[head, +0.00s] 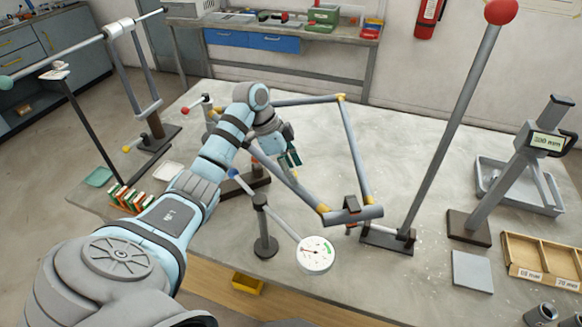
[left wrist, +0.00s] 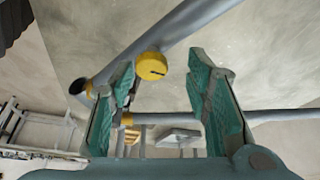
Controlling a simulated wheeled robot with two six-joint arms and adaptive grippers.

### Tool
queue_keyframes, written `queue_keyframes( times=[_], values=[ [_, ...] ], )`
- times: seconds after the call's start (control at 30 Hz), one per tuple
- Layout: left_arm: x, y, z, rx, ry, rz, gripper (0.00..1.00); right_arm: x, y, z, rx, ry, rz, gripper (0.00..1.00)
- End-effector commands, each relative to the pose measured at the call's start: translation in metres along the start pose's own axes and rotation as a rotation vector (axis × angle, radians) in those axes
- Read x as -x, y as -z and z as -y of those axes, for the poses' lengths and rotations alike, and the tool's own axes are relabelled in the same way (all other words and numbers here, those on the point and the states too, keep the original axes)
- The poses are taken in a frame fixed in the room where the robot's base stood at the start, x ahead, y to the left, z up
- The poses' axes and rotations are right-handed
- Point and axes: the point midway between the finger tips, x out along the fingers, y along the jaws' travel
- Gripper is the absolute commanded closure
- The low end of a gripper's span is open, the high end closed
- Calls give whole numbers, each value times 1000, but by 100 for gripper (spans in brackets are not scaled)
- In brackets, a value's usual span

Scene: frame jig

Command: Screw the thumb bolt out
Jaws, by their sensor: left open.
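My left gripper (head: 292,156) is open, above the tubular frame (head: 350,150) on the table. In the left wrist view, its two teal fingers (left wrist: 160,72) stand apart with nothing held between them. A yellow round piece with a dark slot (left wrist: 151,66) shows between and beyond the fingertips, at a grey tube (left wrist: 185,32). I cannot tell whether it is the thumb bolt, nor whether the left finger touches it. The frame has yellow corner pieces, one at the front (head: 323,208) and one at the back (head: 341,98). My right gripper is out of view.
A dial gauge (head: 316,256) on a stand is close in front of the frame. A tall red-topped post (head: 455,125) and a display stand (head: 500,180) rise at right. A wooden tray (head: 545,262) lies at the right edge. The table's back middle is clear.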

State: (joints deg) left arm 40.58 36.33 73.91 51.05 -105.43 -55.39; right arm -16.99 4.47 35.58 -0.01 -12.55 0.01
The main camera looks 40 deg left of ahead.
Motion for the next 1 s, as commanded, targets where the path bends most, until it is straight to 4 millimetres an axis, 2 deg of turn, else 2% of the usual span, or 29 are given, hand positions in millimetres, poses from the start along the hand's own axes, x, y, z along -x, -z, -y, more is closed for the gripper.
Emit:
queue_keyframes(
  times=[0.07, 0.2, 0.33, 0.43, 1.0],
  values=[
    [0, 0, 0, 0, 0, 0, 56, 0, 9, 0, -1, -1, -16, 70],
    [1, 0, 0, 0, 0, 0, 78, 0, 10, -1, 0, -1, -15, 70],
    [1, 0, 0, 0, -1, 1, 99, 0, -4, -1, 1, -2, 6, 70],
    [1, 0, -1, 0, -2, 0, 100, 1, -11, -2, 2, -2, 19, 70],
    [1, 0, -1, 10, 2, 0, 100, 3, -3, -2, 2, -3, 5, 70]
  ],
)
